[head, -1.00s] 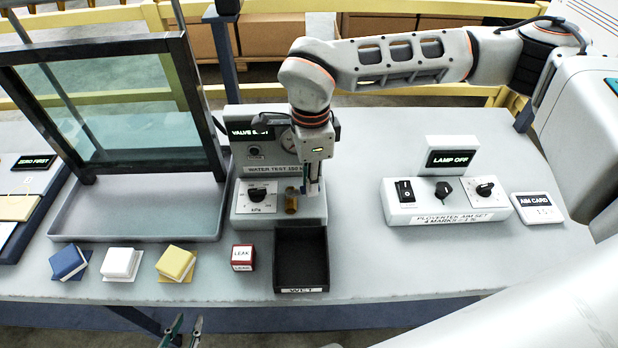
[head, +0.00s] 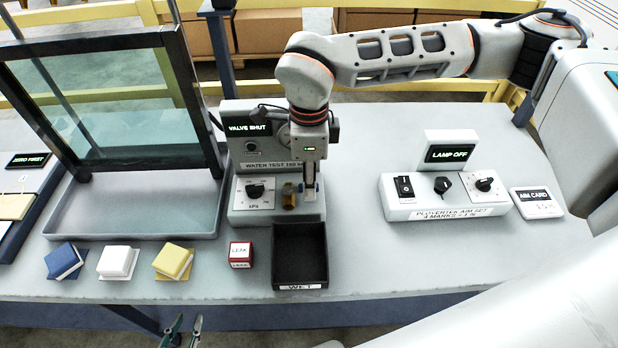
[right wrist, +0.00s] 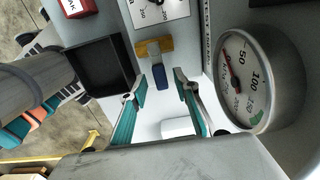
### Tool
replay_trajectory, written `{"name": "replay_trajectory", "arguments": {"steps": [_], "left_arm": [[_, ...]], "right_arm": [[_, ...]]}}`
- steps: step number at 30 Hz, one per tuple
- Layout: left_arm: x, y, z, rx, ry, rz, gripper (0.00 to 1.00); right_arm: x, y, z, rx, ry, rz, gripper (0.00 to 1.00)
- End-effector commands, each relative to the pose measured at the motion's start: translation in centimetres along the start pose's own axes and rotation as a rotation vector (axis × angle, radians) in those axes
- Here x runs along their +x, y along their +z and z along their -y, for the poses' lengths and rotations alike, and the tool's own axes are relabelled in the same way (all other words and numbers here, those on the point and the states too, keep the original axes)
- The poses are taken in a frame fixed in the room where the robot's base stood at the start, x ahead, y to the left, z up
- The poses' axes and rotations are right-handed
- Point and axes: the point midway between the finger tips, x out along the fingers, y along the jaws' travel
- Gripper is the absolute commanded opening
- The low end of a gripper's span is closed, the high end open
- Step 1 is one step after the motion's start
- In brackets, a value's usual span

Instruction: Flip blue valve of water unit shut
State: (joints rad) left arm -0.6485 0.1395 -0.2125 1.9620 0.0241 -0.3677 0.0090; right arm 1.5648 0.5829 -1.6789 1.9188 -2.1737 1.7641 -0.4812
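The water unit (head: 236,207) stands at the back middle of the table. Its display (head: 248,129) reads VALVE SHUT. A brass valve body (head: 289,198) sits at its front right and also shows in the right wrist view (right wrist: 150,49). The blue valve handle (right wrist: 161,77) sticks out from the brass body there. My right gripper (right wrist: 160,88) is open, its two teal fingers apart on either side of the handle's free end, with gaps visible. In the head view it hangs just right of the valve, seen edge-on. My left gripper (head: 187,321) is open and empty below the table's front edge.
A black WET tray (head: 301,256) stands directly before the unit, with a red LEAK block (head: 241,255) beside it. A round gauge (right wrist: 258,82) is close to the right gripper. A glass frame (head: 110,95) stands left; the lamp unit (head: 445,197) is right.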

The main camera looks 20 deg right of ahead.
Motion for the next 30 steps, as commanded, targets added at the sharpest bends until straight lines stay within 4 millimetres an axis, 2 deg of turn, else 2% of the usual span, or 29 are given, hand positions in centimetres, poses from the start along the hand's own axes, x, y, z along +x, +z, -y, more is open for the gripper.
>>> {"name": "replay_trajectory", "arguments": {"steps": [4, 7, 15, 21, 25, 30], "left_arm": [[0.0, 0.1, 0.0, 0.001, 0.000, 0.001, 0.25], [0.0, 0.1, 0.0, 0.001, 0.000, 0.001, 0.25], [0.0, 0.0, 0.0, 0.000, 0.000, 0.000, 0.25], [0.0, 0.0, 0.0, 0.000, 0.000, 0.000, 0.25], [0.0, 0.0, 0.0, 0.000, 0.000, 0.000, 0.25], [0.0, 0.0, 0.0, 0.000, 0.000, 0.000, 0.25]], "right_arm": [[-0.6, 0.0, 0.1, 0.000, -0.002, 0.001, 0.31], [-1.8, 0.1, 0.1, 0.000, -0.003, 0.002, 0.31], [-7.2, 0.1, 0.1, 0.001, -0.005, 0.002, 0.31], [-10.5, 0.0, 0.1, 0.001, -0.002, 0.001, 0.31], [-11.6, 0.0, 0.0, 0.000, -0.002, 0.000, 0.31], [-12.0, 0.0, 0.0, -0.001, 0.000, 0.000, 0.31]]}}
